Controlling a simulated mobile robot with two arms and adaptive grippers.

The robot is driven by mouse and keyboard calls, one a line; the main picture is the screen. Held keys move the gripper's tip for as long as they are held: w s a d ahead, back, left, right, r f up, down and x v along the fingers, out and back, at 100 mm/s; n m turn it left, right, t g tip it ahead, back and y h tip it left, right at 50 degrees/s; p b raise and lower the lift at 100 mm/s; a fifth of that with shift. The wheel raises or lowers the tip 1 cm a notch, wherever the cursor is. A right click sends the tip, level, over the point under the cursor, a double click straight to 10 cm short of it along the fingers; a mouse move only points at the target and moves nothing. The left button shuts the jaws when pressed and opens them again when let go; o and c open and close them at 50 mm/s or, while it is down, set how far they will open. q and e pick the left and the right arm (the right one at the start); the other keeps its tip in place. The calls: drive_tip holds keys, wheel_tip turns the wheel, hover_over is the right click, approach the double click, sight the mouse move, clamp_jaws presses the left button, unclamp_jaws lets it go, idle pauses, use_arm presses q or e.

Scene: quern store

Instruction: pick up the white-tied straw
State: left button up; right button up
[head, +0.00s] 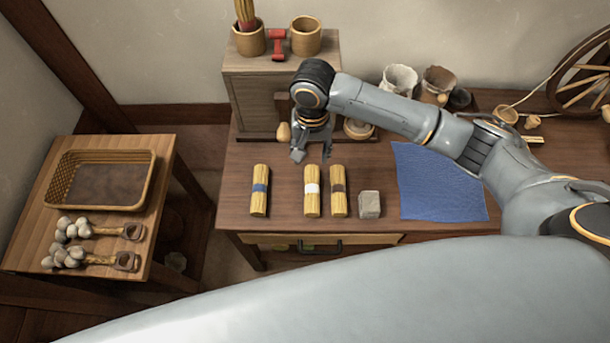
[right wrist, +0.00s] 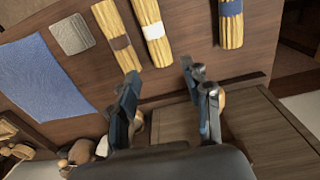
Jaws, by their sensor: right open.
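The white-tied straw (head: 312,190) is an upright-lying yellow bundle with a white band, on the dark wooden table. It lies between the blue-tied straw (head: 260,190) on its left and the brown-tied straw (head: 338,190) close on its right. In the right wrist view the white-tied straw (right wrist: 153,32) lies beyond the fingertips, with the brown-tied straw (right wrist: 117,36) beside it and the blue-tied straw (right wrist: 231,24) farther right. My right gripper (head: 312,152) is open and empty, behind the bundles; its spread fingers show in the right wrist view (right wrist: 160,80). My left gripper is not in view.
A grey block (head: 369,204) and a blue cloth (head: 438,182) lie right of the bundles. A small cabinet (head: 250,97) stands behind. Pots (head: 399,79) and a wheel (head: 585,75) are at the back right. A side table with a basket (head: 101,180) stands left.

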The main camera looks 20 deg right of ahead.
hover_over(312, 182)
wheel_tip(312, 182, down, 7)
drive_tip(key=shift+a+f, duration=0.1)
drive_tip(key=shift+w+f, duration=0.1)
drive_tip(key=shift+f, duration=0.4)
wheel_tip(312, 182, down, 4)
drive_tip(key=shift+f, duration=0.4)
drive_tip(key=shift+c, duration=0.6)
drive_tip(key=c, duration=0.8)
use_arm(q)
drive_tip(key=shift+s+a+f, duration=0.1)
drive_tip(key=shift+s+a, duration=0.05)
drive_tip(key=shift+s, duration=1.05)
